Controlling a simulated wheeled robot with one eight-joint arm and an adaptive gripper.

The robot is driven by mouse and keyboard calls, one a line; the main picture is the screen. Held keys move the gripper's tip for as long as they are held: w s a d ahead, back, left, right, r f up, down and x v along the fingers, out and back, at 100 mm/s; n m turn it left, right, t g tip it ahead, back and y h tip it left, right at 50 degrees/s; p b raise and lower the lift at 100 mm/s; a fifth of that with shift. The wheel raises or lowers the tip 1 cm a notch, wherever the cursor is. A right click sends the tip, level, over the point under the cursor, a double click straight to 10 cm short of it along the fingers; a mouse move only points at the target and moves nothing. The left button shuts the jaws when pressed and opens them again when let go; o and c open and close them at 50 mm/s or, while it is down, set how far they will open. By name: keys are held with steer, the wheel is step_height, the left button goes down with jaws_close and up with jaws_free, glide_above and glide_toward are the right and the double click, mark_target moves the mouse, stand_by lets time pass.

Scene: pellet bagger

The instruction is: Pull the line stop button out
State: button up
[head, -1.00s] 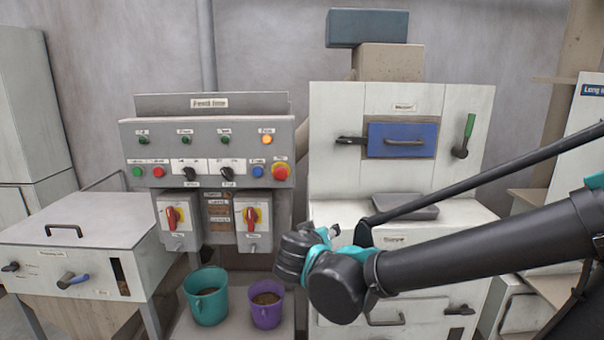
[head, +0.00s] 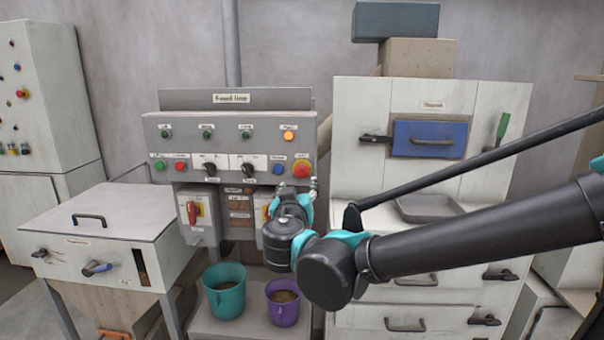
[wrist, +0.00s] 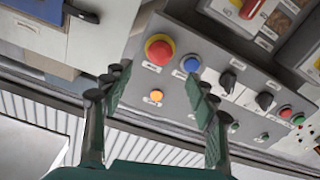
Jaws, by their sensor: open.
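The line stop button is a red mushroom button on a yellow ring (head: 301,169) at the right end of the feed line panel's lower row. In the wrist view the red button (wrist: 159,50) shows beyond and between the two fingers. My gripper (wrist: 158,82) is open and empty, its fingers apart on either side of the view, with no visible contact with the button. In the head view my gripper (head: 309,190) is just below and right of the button, partly hidden by my wrist.
A blue button (head: 278,169) sits just left of the red one, and an orange lamp (head: 288,135) above it. Black knobs (head: 249,169) are further left. A purple bucket (head: 283,309) and teal bucket (head: 225,298) stand below. The sieve cabinet (head: 350,140) is to the right.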

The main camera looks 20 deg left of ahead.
mark_target(301, 172)
steer(key=x, duration=1.1)
steer(key=shift+w, duration=0.1)
jaws_close()
